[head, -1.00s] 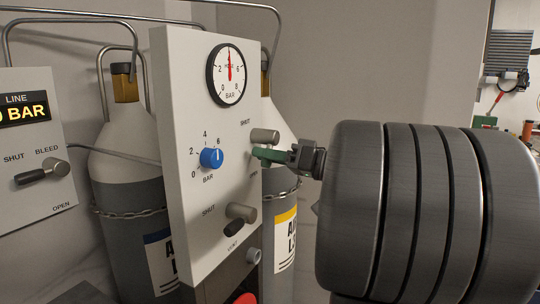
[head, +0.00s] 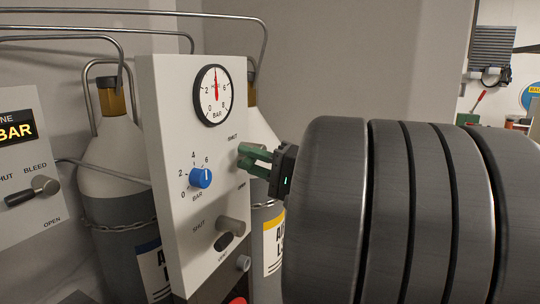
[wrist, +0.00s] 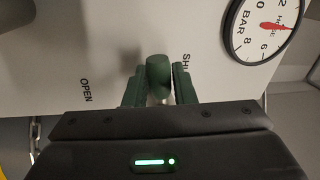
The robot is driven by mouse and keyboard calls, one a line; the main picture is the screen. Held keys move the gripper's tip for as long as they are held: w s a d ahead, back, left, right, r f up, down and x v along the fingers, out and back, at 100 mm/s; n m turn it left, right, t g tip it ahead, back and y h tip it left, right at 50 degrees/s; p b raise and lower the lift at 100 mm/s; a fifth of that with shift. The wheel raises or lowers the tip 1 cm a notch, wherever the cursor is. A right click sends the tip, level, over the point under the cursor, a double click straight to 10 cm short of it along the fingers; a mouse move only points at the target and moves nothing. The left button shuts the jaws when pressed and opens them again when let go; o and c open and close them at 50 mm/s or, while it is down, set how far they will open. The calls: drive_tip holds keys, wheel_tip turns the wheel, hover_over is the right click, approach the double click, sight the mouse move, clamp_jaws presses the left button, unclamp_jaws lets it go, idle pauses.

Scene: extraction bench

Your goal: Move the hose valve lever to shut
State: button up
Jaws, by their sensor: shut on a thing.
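The hose valve lever (wrist: 159,71) shows in the wrist view as a rounded green-grey end between my fingers, nearer the SHUT label than the OPEN label. My gripper (wrist: 158,84) is shut on it, with one green finger on each side. In the head view my gripper (head: 252,158) reaches in from the right to the panel's right edge, between SHUT above and OPEN below. There the fingers hide most of the lever and its pivot, so I cannot tell its exact angle.
The panel (head: 172,110) carries a pressure gauge (head: 213,95), a blue knob (head: 200,178) and a lower valve (head: 230,232) close below my gripper. A second panel (head: 30,165) stands at left. Gas cylinders (head: 115,155) and bent pipes are behind.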

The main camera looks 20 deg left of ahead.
drive_tip(key=shift+r+m+t+p, duration=0.35)
drive_tip(key=shift+m+p, duration=0.2)
drive_tip(key=shift+m, duration=0.65)
drive_tip(key=o, duration=0.9)
drive_tip(key=b+v, duration=0.1)
drive_tip(key=v, duration=1.2)
drive_tip(key=shift+d, duration=0.4)
drive_tip(key=p+x, duration=0.1)
drive_tip(key=x, duration=1.2)
drive_tip(key=shift+a, duration=0.4)
